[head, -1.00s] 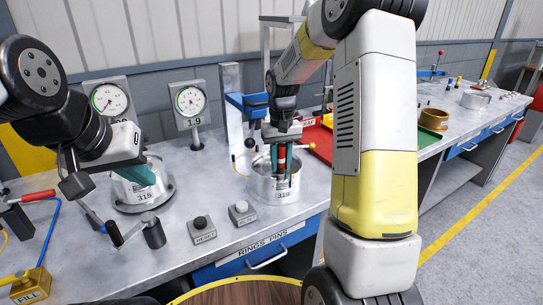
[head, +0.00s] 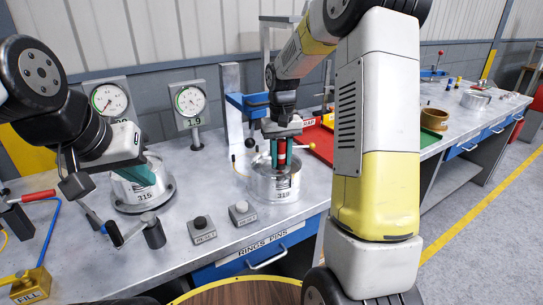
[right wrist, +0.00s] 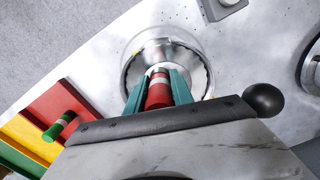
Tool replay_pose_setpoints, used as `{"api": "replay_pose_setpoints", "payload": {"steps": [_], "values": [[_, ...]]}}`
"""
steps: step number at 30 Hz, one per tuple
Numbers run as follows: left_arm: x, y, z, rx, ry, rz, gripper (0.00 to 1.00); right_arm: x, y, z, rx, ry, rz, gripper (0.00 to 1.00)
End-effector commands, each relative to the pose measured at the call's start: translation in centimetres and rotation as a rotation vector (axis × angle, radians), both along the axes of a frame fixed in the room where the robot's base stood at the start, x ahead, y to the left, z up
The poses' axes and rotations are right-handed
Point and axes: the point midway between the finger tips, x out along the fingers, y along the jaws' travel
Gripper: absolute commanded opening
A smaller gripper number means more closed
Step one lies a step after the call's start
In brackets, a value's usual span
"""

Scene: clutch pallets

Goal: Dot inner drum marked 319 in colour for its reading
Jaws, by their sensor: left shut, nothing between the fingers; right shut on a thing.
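The drum marked 319 (head: 264,189) is a round open metal drum on the bench; its last digit is small and hard to read. It also shows in the right wrist view (right wrist: 134,70). My right gripper (head: 280,166) is shut on a red marker with a white band (right wrist: 158,92). It holds the marker upright, pointing down into the drum; whether the tip touches the inside is hidden. My left gripper (head: 150,180) is shut and empty, with teal fingers over the drum marked 315 (head: 133,193). A dial gauge (head: 190,102) behind the drums has a plate reading 1.9.
Two buttons (head: 202,226) (head: 241,212) stand in front of the drums. A red, yellow and green rack (right wrist: 40,125) with a green marker (right wrist: 59,126) lies beside the drum. A blue press stand (head: 246,105) is behind it. A brass FILL block (head: 30,284) is at front left.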

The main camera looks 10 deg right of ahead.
Motion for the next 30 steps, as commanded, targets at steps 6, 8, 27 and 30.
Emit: {"api": "replay_pose_setpoints", "payload": {"steps": [6,8,27,30], "values": [[0.0,0.0,0.0,0.000,0.000,0.000,0.00,0.1,0.0,1.9,0.000,-0.003,0.000,0.00],[0.0,0.0,0.0,0.000,0.000,0.000,0.00,0.1,0.0,2.4,0.000,-0.002,0.000,0.00],[0.0,0.0,0.0,0.000,0.000,0.000,0.00,0.0,0.0,5.3,0.000,-0.002,0.000,0.00],[0.0,0.0,0.0,0.000,0.000,0.000,0.00,0.0,0.0,5.3,0.000,-0.002,0.000,0.00]]}}
